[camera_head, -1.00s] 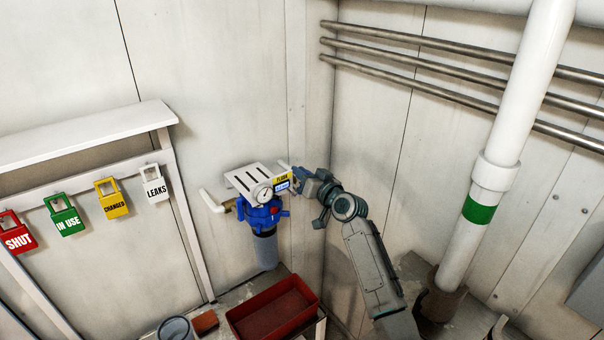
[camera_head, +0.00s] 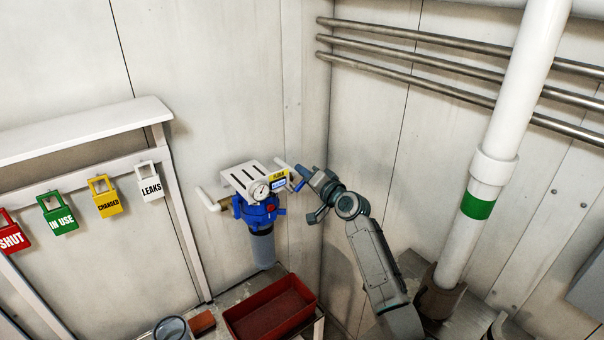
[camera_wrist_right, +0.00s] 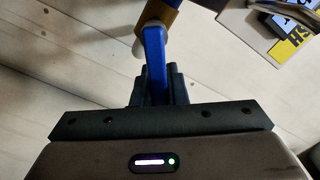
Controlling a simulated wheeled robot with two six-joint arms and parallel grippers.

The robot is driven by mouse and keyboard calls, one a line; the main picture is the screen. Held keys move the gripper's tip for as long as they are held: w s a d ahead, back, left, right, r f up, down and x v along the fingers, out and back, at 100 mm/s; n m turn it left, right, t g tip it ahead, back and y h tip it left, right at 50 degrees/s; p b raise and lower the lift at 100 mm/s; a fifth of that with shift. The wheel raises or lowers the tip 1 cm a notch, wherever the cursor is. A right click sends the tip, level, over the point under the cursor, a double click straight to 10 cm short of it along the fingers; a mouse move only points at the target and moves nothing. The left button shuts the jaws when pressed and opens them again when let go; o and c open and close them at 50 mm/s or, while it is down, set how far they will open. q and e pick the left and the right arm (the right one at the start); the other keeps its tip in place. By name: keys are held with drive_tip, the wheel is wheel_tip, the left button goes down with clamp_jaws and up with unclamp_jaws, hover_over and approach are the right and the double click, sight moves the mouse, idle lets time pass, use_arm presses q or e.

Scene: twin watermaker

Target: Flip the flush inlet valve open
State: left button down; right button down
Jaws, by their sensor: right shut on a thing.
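The flush inlet valve's blue lever (camera_wrist_right: 155,60) lies between the two dark fingers of my right gripper (camera_wrist_right: 154,88) in the right wrist view. The lever runs from a brass valve body (camera_wrist_right: 160,15) down between the fingers, which are shut on it. In the head view my right gripper (camera_head: 308,180) is at the right side of the blue filter housing (camera_head: 258,212), with a bit of the blue lever (camera_head: 299,185) showing beside it. My left gripper is not in view.
A red tray (camera_head: 270,310) stands below the filter. Tags hang on a white rail at left, among them a green one (camera_head: 57,214) and a yellow one (camera_head: 106,198). A thick white pipe (camera_head: 510,120) stands at right. Thin pipes (camera_head: 420,58) run along the wall.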

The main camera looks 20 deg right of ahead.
drive_tip(key=shift+w+d+f+m, duration=0.15)
drive_tip(key=shift+f+m, duration=0.35)
drive_tip(key=shift+m, duration=0.65)
drive_tip(key=shift+s+d+f+m, duration=0.15)
drive_tip(key=shift+f+m, duration=0.3)
drive_tip(key=shift+m, duration=0.75)
drive_tip(key=shift+w+d+f+m, duration=0.15)
drive_tip(key=shift+f+m, duration=0.35)
drive_tip(key=shift+m, duration=0.65)
drive_tip(key=c, duration=1.4)
unclamp_jaws()
drive_tip(key=shift+c, duration=0.2)
drive_tip(key=b+v, duration=0.2)
drive_tip(key=v, duration=0.8)
drive_tip(key=shift+s, duration=0.4)
